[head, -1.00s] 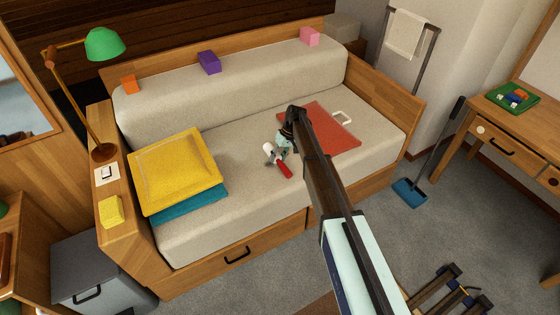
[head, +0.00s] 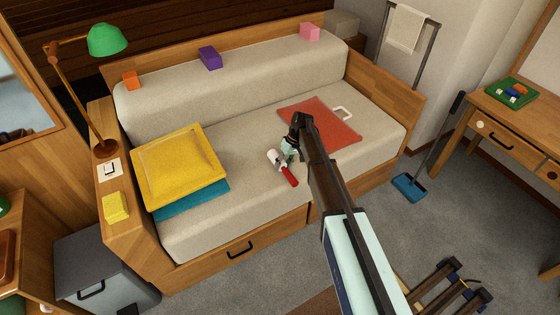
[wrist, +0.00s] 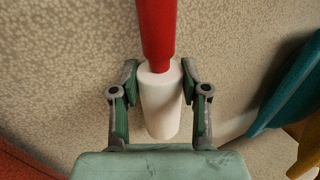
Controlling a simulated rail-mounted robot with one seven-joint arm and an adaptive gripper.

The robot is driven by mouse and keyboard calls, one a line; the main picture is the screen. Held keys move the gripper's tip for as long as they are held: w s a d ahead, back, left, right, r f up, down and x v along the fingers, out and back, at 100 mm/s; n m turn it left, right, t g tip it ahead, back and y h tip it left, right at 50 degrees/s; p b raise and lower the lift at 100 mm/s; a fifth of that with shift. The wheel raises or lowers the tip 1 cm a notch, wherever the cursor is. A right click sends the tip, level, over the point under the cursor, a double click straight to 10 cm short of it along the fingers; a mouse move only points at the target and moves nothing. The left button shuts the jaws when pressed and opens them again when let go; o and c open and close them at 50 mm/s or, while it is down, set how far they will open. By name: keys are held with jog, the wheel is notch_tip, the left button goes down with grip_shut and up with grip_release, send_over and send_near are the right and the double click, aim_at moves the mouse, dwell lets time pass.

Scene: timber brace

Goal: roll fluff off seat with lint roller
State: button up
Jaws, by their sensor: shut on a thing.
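The lint roller has a white roller (head: 273,156) and a red handle (head: 290,176). My gripper (head: 285,155) is shut on the white roller part, above the middle of the beige seat (head: 245,165). In the wrist view, the green fingers (wrist: 160,90) flank the white roller (wrist: 161,112), and the red handle (wrist: 156,30) points away toward the top edge. I cannot tell whether the roller touches the seat (wrist: 70,60). I cannot make out any fluff on the seat; my arm hides part of it.
Yellow (head: 180,165) and teal (head: 190,200) cushions lie stacked at the seat's left. Orange (head: 130,80), purple (head: 210,57) and pink (head: 309,32) blocks sit along the backrest. The seat's front middle is clear.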

jog(key=shift+s+d+r+p, duration=0.1)
jog(key=shift+r+p, duration=1.7)
jog(key=shift+r, duration=2.3)
